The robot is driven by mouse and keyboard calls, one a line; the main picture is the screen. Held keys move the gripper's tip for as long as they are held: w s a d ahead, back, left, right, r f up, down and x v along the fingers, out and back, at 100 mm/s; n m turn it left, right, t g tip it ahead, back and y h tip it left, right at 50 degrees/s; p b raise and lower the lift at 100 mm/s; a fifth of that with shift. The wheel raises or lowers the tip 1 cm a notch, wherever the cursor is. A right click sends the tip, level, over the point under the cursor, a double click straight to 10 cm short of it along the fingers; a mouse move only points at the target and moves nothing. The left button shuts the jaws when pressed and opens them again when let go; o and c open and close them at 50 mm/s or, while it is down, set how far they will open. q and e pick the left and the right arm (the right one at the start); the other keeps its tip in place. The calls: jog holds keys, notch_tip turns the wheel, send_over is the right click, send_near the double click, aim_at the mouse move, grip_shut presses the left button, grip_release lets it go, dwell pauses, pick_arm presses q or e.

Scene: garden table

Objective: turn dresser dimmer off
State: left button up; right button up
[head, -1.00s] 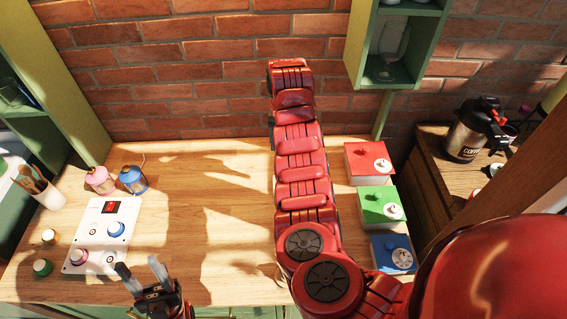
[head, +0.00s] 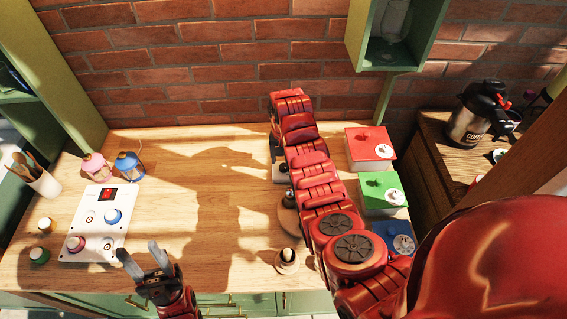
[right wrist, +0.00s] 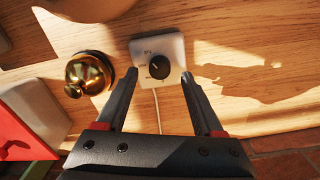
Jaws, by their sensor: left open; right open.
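The dimmer is a small white square plate (right wrist: 172,47) with a round black knob (right wrist: 159,65) and a white cord, lying on the wooden top in the right wrist view. Small marks around the knob are too small to read. My right gripper (right wrist: 159,76) is open and empty, its fingertips on either side of the knob in the picture; I cannot tell whether they touch it. In the head view the plate (head: 281,174) shows beside my right arm, which hides part of it. My left gripper (head: 138,250) is open and empty near the front edge.
A brass bell (right wrist: 90,72) stands left of the dimmer in the right wrist view. Red (head: 370,148), green (head: 381,194) and blue (head: 397,240) boxes stand right of my arm. A white control panel (head: 97,226) lies at left. The table middle (head: 190,190) is clear.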

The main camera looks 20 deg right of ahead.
aim_at(284, 168)
jog(key=shift+f, duration=1.2)
grip_shut()
